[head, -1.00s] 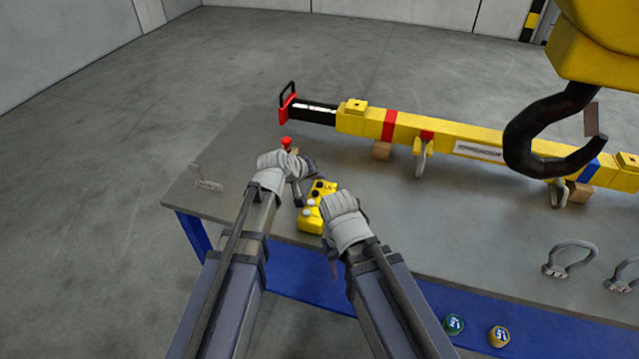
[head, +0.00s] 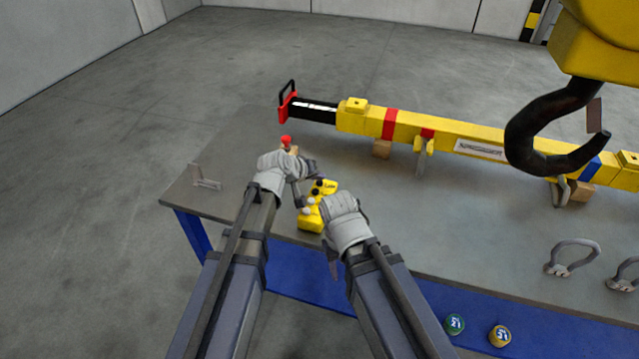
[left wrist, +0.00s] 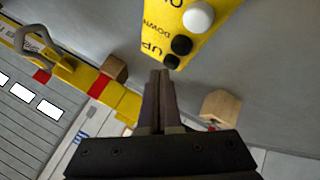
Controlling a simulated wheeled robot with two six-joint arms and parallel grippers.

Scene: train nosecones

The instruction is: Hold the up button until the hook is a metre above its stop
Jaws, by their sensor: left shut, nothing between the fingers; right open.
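The yellow pendant (head: 311,222) lies between my two grippers in the head view. In the left wrist view the pendant (left wrist: 190,30) shows a white button, a black button by DOWN and a small black button (left wrist: 172,62) by UP. My left gripper (left wrist: 163,72) is shut and empty, its tips right at the UP button; I cannot tell if they press it. My right gripper (head: 325,210) is open beside the pendant; its fingers are mostly hidden. The large black hook (head: 525,140) hangs from a yellow block (head: 600,50) at the upper right. I cannot make out its stop.
A yellow lifting beam (head: 370,120) rests on wooden blocks on the grey bench (head: 400,215). A small red-topped object (head: 286,142) stands just beyond my left gripper. An angle bracket (head: 205,180) is at left. Shackles (head: 572,258) lie at right.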

